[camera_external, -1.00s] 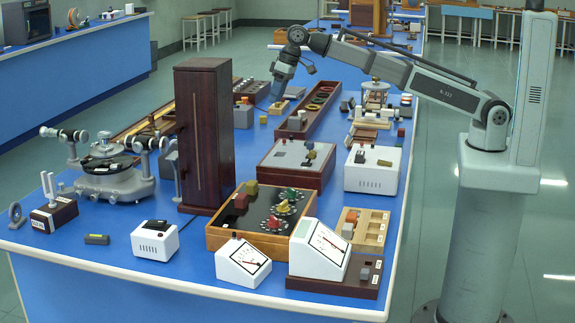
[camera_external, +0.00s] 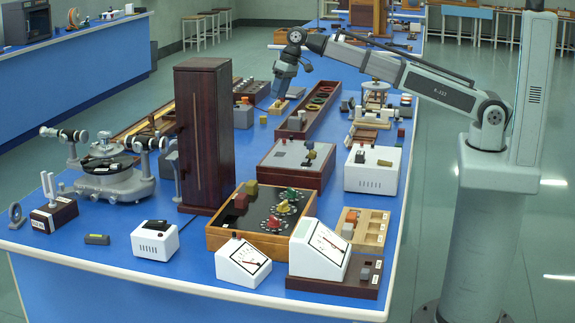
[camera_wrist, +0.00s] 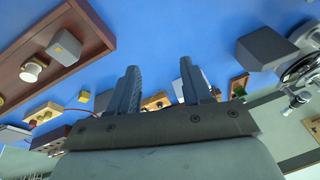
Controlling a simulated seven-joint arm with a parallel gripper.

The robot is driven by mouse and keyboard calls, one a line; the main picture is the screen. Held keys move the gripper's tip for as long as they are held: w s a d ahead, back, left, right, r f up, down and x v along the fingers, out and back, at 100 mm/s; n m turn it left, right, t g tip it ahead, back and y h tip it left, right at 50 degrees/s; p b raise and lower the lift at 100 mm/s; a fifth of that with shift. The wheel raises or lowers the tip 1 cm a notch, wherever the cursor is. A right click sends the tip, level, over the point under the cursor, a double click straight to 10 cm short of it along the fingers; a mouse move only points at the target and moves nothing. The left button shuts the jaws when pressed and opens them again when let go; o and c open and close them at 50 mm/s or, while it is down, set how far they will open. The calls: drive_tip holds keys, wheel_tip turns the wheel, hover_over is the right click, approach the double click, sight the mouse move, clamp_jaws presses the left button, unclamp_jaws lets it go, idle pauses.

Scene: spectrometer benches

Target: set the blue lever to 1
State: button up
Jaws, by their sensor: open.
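I cannot make out a blue lever or its scale marks for certain in either view. A dark red-brown box with a grey top (camera_external: 283,154) stands mid-table with small upright dark parts on it, too small to tell apart. My gripper (camera_external: 278,98) is over the far part of the blue table, beyond that box and near small wooden blocks. In the wrist view my gripper (camera_wrist: 158,82) has its two fingers apart, with nothing held between them.
A tall dark wooden cabinet (camera_external: 203,135) stands left of the middle. A white box (camera_external: 372,178) is on the right, and a long brown tray with rings (camera_external: 300,118) lies mid-table. A knob panel in a wooden case (camera_external: 235,240) and white meters (camera_external: 320,250) are in front.

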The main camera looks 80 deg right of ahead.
drive_tip(key=shift+d, duration=0.75)
drive_tip(key=shift+a, duration=0.1)
drive_tip(key=s+a+r+n, duration=0.2)
drive_tip(key=a, duration=1.1)
wheel_tip(320, 180, up, 3)
drive_tip(key=g+h, duration=0.1)
drive_tip(key=g, duration=0.2)
hover_over(310, 149)
drive_tip(key=d, duration=0.1)
drive_tip(key=shift+n, duration=0.3)
wheel_tip(310, 149, down, 14)
drive_tip(key=shift+w+r, duration=0.1)
drive_tip(key=shift+r, duration=0.05)
clamp_jaws()
